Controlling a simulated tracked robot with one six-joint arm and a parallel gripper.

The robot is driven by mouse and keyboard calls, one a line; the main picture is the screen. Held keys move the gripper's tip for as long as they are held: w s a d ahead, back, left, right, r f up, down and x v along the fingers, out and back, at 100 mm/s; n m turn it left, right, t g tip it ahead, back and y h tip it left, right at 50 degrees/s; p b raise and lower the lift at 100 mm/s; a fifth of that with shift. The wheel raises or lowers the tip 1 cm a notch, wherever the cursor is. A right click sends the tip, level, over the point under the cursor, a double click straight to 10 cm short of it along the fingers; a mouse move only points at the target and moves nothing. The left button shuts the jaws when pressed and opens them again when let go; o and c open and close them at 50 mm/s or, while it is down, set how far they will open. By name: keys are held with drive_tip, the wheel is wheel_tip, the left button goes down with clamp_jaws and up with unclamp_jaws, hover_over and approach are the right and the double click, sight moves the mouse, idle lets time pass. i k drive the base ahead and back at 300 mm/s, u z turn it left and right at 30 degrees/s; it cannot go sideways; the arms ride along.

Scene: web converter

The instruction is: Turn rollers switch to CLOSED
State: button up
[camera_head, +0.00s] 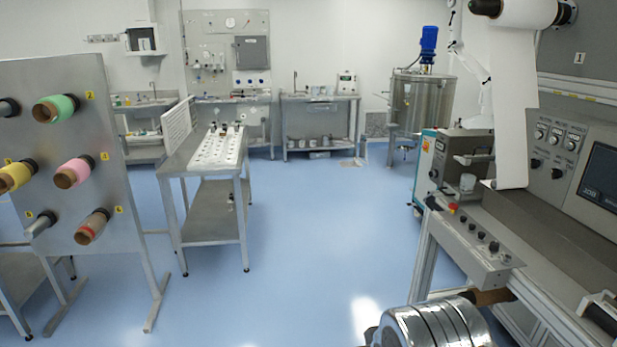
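The web converter (590,60) fills the right side, with a white web (513,110) hanging down its front. A small grey control box (470,243) juts out at its front, with a red button (453,207) and several black knobs (481,235) on top. A larger upright panel (556,150) behind it carries gauges, dark knobs and a screen (601,176). The labels are too small to read, so I cannot tell which knob is the rollers switch or how it is set. My gripper is not in view.
A rack (75,130) with coloured rolls is at left. A steel table (207,160) is beyond it. The blue floor (300,240) between the table and the converter is clear.

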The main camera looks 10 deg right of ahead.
sight(535, 163)
drive_tip(key=i, duration=2.1)
drive_tip(key=z, duration=0.85)
drive_tip(key=i, duration=0.6)
drive_tip(key=z, duration=0.75)
drive_tip(key=i, duration=0.55)
drive_tip(key=z, duration=0.35)
